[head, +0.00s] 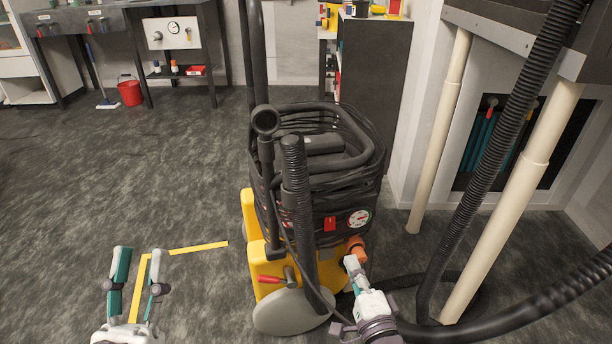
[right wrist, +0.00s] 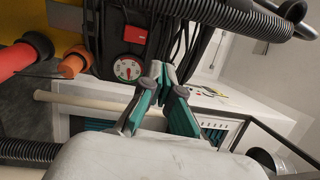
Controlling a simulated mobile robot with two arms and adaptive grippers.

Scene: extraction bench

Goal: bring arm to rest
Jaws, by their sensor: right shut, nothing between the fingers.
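My right gripper (head: 353,265) is at the lower middle of the head view, close to the front right of the black and yellow extraction machine (head: 262,262). In the right wrist view its fingers (right wrist: 162,72) are together with nothing between them. The machine's dial and an orange fitting (right wrist: 74,64) show beyond and left of the fingers there; I cannot tell whether they touch the machine. My left gripper (head: 138,264) is at the lower left of the head view, its two fingers apart and empty above the floor.
A black corrugated hose (head: 487,135) runs down the right side, near pale bench legs (head: 440,130). A red switch (head: 330,224) and a dial (head: 359,218) are on the machine. Yellow tape (head: 198,248) marks the floor. A red bucket (head: 130,93) stands far left.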

